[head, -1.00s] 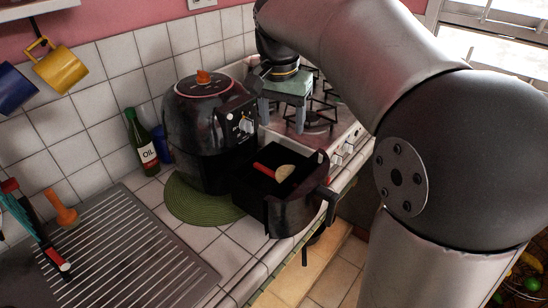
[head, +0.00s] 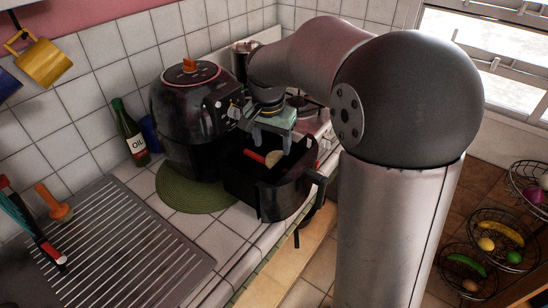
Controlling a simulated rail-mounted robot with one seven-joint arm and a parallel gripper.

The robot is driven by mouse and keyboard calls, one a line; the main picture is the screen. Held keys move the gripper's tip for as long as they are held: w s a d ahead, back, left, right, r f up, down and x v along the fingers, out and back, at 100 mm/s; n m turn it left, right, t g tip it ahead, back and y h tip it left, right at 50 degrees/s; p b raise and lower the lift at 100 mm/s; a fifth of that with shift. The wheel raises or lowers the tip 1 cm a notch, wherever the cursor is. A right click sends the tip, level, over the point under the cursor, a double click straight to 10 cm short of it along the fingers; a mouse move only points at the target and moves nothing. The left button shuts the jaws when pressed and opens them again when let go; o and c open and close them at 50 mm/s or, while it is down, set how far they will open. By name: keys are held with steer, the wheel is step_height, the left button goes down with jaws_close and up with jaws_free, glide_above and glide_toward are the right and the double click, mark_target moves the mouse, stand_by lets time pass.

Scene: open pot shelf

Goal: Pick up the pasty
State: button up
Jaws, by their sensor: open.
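The pasty (head: 274,159) looks like a pale, half-round piece inside the open black air fryer drawer (head: 268,207). A red, elongated item (head: 254,156) lies right beside it, to its left. My gripper (head: 272,141) is open, with its two fingers pointing down above the drawer. It is just above and behind the pasty in the picture, and nothing shows between the fingers. I cannot tell the exact height gap. Much of the drawer's floor is dark.
The air fryer body (head: 190,115) stands behind the drawer on a green round mat (head: 190,196). An oil bottle (head: 130,132) is to its left. A ribbed draining board (head: 120,240) fills the front left. The stove (head: 318,122) is behind my gripper.

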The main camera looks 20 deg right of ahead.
mark_target(273, 156)
step_height(273, 156, down, 4)
steer(key=shift+w+d+f+p, duration=0.15)
steer(key=shift+f+p, duration=0.05)
steer(key=shift+p, duration=0.25)
steer(key=c, duration=1.1)
steer(key=shift+r, duration=0.15)
steer(key=shift+r, duration=0.55)
steer(key=s+r, duration=0.2)
steer(key=s+r+b, duration=0.1)
steer(key=s+r, duration=0.1)
steer(key=r, duration=0.1)
steer(key=s+d+r+b, duration=0.1)
steer(key=r, duration=0.2)
steer(key=shift+s+d, duration=0.1)
steer(key=shift+s, duration=0.3)
steer(key=shift+c, duration=0.2)
steer(key=s+d+r+b, duration=0.1)
steer(key=s+r+b, duration=0.1)
steer(key=s, duration=0.6)
steer(key=shift+d+r, duration=0.4)
steer(key=shift+r, duration=0.45)
steer(key=shift+w, duration=0.15)
